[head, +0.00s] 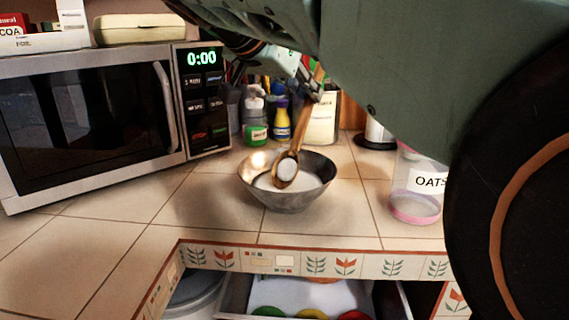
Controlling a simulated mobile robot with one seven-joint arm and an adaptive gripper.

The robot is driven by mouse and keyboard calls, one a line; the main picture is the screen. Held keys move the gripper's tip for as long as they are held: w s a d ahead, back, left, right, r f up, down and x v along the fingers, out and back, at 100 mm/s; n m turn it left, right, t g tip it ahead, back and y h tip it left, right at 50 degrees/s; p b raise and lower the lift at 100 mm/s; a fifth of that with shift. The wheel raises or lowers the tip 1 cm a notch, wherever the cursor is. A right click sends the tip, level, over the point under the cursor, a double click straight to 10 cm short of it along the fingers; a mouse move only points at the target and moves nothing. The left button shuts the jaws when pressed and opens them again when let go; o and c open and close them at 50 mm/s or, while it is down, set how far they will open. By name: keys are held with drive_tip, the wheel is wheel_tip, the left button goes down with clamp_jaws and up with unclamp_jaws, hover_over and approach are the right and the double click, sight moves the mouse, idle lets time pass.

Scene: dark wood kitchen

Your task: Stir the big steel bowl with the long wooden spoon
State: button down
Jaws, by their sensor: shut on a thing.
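The big steel bowl (287,200) stands on the tiled counter and holds white contents. The long wooden spoon (305,125) is tilted, its handle going up to the right and its head down over the bowl's opening. White stuff shows in the spoon's head. Whether the spoon's head touches the contents I cannot tell. My gripper (314,90) is shut on the upper handle, above and behind the bowl. Part of the gripper and the handle's top end are hidden by my arm.
A microwave (90,110) stands at left. Several bottles (256,118) stand behind the bowl. An oats jar (415,205) stands to the right. An open drawer (235,298) is below the counter's front edge. The counter left of the bowl is clear.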

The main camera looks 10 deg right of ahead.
sight(305, 112)
wheel_tip(305, 112, up, 7)
drive_tip(key=p, duration=0.4)
drive_tip(key=shift+s+p, duration=0.15)
drive_tip(key=shift+p, duration=0.2)
drive_tip(key=shift+r, duration=0.2)
wheel_tip(305, 112, up, 4)
drive_tip(key=p, duration=0.3)
drive_tip(key=shift+f, duration=0.25)
idle(0.5)
